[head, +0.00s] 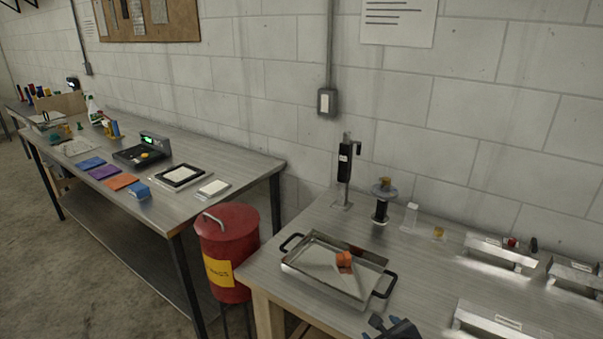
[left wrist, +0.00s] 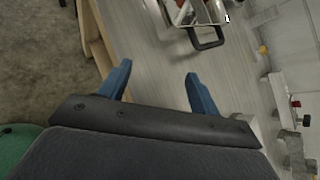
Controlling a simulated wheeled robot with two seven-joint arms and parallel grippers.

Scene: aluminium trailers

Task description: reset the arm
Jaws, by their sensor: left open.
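My left gripper (left wrist: 157,88) shows in the left wrist view with its two blue fingers spread apart and nothing between them. It hangs over the grey worktop near the table's front edge. In the head view only a small part of a gripper (head: 385,327) shows at the bottom edge, right of the middle. It is just in front of the metal tray (head: 318,282). My other gripper is not in the frames.
The tray has black handles and holds an orange object (head: 344,261). Metal holders (head: 500,252) stand to the right. A black stand (head: 345,165) is behind. A red bin (head: 228,245) stands between the tables.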

